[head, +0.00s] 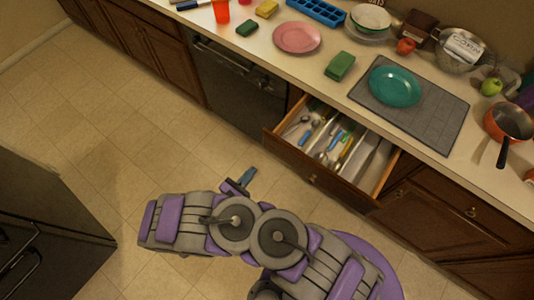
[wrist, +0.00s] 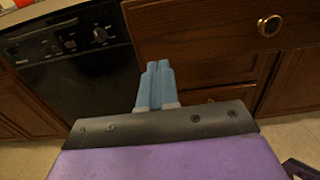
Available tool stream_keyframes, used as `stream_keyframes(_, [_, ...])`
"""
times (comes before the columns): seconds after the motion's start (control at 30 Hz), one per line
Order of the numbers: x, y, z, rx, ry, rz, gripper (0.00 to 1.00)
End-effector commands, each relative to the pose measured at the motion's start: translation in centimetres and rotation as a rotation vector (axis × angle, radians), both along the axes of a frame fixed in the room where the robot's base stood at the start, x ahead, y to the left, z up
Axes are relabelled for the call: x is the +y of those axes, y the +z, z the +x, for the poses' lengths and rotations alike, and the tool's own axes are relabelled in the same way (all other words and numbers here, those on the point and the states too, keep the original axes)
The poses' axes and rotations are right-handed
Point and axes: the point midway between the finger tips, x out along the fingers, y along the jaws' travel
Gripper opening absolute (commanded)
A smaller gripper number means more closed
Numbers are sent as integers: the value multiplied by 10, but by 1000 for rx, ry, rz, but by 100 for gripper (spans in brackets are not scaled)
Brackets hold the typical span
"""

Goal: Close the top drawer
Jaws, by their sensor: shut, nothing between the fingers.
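The top drawer (head: 312,174) is pulled open below the counter in the head view, with a white divided tray of cutlery inside. Its wooden front and round brass knob (wrist: 269,26) show at the top right of the wrist view. My gripper (head: 246,176) is shut and empty, with its blue fingers (wrist: 157,66) pressed together. In the head view it is to the left of the drawer, apart from it, over the floor. In the wrist view the fingertips overlap the lower part of the drawer front. I cannot tell how far away it is.
A black dishwasher (head: 240,84) stands left of the drawer. The counter above holds a pink plate (head: 297,37), a green sponge (head: 340,66), a teal plate (head: 394,86) on a grey mat (head: 447,118), and an orange pan (head: 510,122). The tiled floor (head: 100,110) is clear. A dark appliance (head: 45,235) stands at left.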

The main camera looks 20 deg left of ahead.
Motion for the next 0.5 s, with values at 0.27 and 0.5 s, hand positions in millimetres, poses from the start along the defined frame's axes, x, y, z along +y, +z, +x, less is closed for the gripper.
stream_keyframes(0.27, [-22,-1,53,0,-6,2,0])
stream_keyframes(0.5, [-32,-1,83,0,-5,5,0])
